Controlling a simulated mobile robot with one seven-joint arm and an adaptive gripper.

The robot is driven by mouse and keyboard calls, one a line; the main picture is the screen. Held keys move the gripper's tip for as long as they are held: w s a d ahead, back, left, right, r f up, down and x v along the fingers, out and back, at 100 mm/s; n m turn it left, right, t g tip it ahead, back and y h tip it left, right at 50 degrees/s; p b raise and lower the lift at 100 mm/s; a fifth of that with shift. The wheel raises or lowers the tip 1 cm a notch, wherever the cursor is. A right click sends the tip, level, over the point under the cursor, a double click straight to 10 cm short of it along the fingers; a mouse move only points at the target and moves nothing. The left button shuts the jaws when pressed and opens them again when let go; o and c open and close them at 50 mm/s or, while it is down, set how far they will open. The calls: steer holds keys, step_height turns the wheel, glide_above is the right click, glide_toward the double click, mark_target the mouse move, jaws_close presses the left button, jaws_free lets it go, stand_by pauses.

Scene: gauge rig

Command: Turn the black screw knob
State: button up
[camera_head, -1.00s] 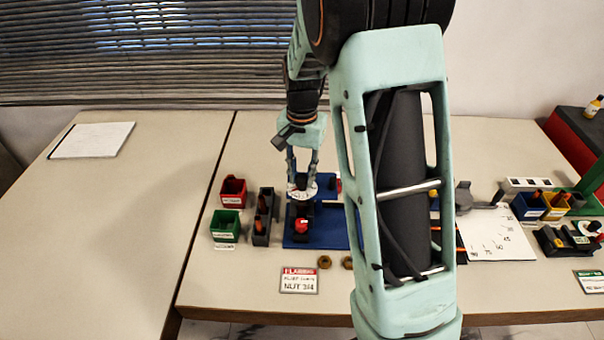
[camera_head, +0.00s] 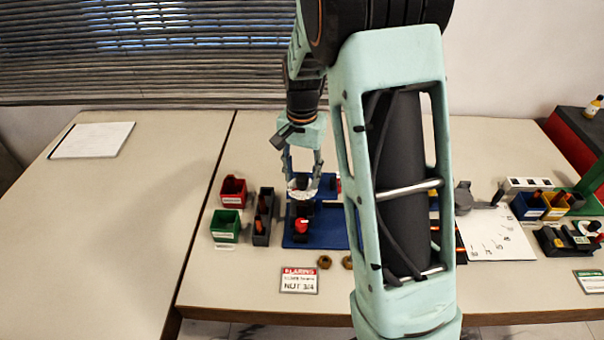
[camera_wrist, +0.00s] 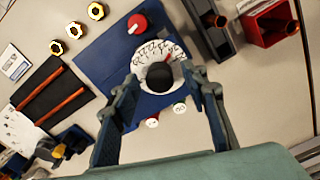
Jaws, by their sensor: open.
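The black screw knob (camera_wrist: 160,77) sits at the centre of a white dial plate (camera_wrist: 146,52) with dark markings and a red pointer. In the head view the white dial (camera_head: 301,190) shows on the blue rig base (camera_head: 325,232), and the knob itself is hard to make out there. My gripper (camera_wrist: 163,88) is open, its two fingers apart on either side of the knob with nothing held. In the head view my gripper (camera_head: 303,184) points down at the dial. I cannot tell whether the fingertips touch the dial.
A red knob (camera_wrist: 137,23) stands on the blue base beside the dial. A red bin (camera_head: 233,191), a green bin (camera_head: 225,227) and a dark grey holder (camera_head: 263,216) stand left of the rig. Brass nuts (camera_head: 324,262) and a sign (camera_head: 299,280) lie in front. The left table is mostly clear.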

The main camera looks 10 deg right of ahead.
mark_target(302, 177)
steer(key=shift+r, duration=0.1)
step_height(302, 177, up, 12)
stand_by(0.4)
stand_by(0.3)
